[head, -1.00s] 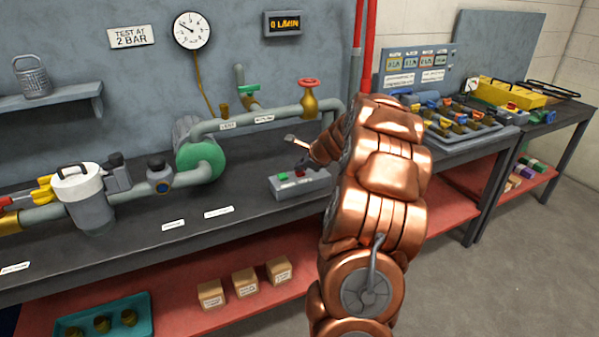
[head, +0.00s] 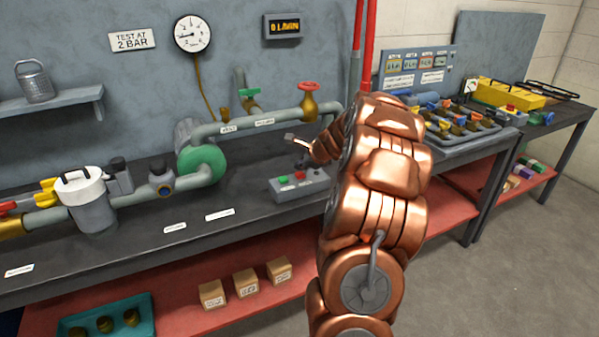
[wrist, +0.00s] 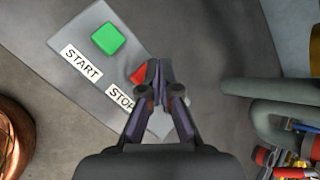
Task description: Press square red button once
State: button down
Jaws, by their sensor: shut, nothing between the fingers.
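The square red button (head: 299,176), labelled STOP, sits on a grey control box (head: 284,193) on the bench. In the wrist view the red button (wrist: 138,74) is partly hidden behind my fingertips. A square green button (head: 283,180), labelled START, is beside it; it also shows clear of the fingers in the wrist view (wrist: 108,39). My gripper (head: 304,163) is shut and empty, pointing down above the box. In the wrist view the fingertips of my gripper (wrist: 153,71) overlap the red button's right side. A gap seems to show between tips and button in the head view.
Pipework with a green pump (head: 201,162) stands behind and left of the box. A red-handled valve (head: 308,92) rises behind it. A tray of small parts (head: 465,135) is on the right. The bench front near the paper labels (head: 219,215) is clear.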

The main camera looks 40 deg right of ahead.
aim_at(300, 175)
jog(key=shift+r, duration=0.1)
notch_tip(300, 175, up, 5)
jog(key=p, duration=0.5)
dwell(0.3)
jog(key=shift+a, duration=0.1)
dwell(0.7)
jog(key=s+a+r+n+g+y, duration=0.15)
jog(key=a+n, duration=0.45)
jog(key=a, duration=0.8)
jog(key=s+a+r+n+g+y, duration=0.1)
jog(key=a+r+n+g+y, duration=0.3)
jog(key=a, duration=0.9)
jog(key=s+a+n+p, duration=0.1)
jog(key=s+a+n, duration=0.7)
jog(key=s+a, duration=0.3)
jog(key=s+a+n+g+h, duration=0.1)
jog(key=s+a+n, duration=0.1)
jog(key=s, duration=0.6)
jog(key=s+a+n+g+h, duration=0.1)
jog(key=s+n+g+h, duration=0.1)
jog(key=s+n, duration=0.3)
jog(key=s+a+f+n+g+h+p, duration=0.1)
jog(key=s+a+n+g, duration=0.1)
jog(key=s, duration=0.9)
jog(key=shift+s+a+n, duration=0.35)
jog(key=shift+n, duration=0.45)
